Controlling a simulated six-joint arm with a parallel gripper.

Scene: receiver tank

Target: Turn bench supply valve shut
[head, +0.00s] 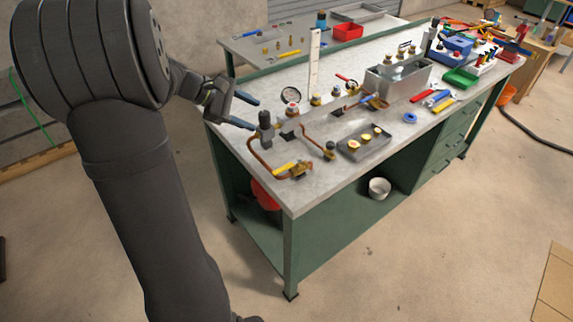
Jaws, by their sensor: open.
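My gripper (253,113) is open and empty at the left end of the workbench (316,187), with its two blue-tipped fingers pointing right. A brass valve with a yellow lever (288,168) sits on copper pipe (258,160) near the bench's front left corner, below and to the right of the fingers. The lever lies roughly along the pipe run, though its exact angle is too small to judge. A red-handled fitting (346,80) sits farther back by the pipework. I cannot tell from labels which valve is the bench supply valve. My gripper touches neither.
A dark cylinder (265,123) and a round gauge (291,96) stand close to the fingers. A tray with brass parts (364,143) lies near the front edge, and an upright ruler (314,60) stands behind. A metal tank (398,76) occupies the middle.

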